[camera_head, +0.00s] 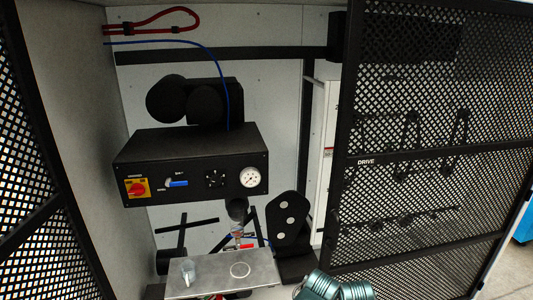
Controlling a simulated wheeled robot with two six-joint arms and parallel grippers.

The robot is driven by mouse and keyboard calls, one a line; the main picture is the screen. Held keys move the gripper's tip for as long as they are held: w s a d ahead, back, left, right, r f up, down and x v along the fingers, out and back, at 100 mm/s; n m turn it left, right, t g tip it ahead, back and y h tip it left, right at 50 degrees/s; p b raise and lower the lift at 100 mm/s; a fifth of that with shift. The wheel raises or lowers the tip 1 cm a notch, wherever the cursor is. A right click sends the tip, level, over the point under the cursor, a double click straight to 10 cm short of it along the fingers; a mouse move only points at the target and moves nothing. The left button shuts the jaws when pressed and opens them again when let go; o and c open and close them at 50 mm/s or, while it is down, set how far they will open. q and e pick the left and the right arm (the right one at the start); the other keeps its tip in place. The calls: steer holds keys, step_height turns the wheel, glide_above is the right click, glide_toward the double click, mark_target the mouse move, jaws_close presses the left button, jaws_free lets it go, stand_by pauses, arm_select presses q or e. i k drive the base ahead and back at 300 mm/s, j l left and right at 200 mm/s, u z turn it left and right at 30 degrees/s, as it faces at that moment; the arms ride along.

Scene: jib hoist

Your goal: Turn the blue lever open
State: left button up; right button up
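The blue lever (179,184) is on the front of a black control box (197,150) inside the cabinet. Its handle lies about level and points right, beside a small pale fitting. Its small label is too small to read with certainty. Neither of my grippers can be made out in the head view, and nothing is seen touching the lever.
Also on the box are a red rotary switch (137,188) on yellow, a black dial (215,179) and a round gauge (250,177). Below is a metal tray (210,283). Mesh doors (430,150) flank the opening. Teal ribbed parts (335,287) show at the bottom.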

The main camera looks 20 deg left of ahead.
mark_target(169, 182)
steer(key=u, duration=1.35)
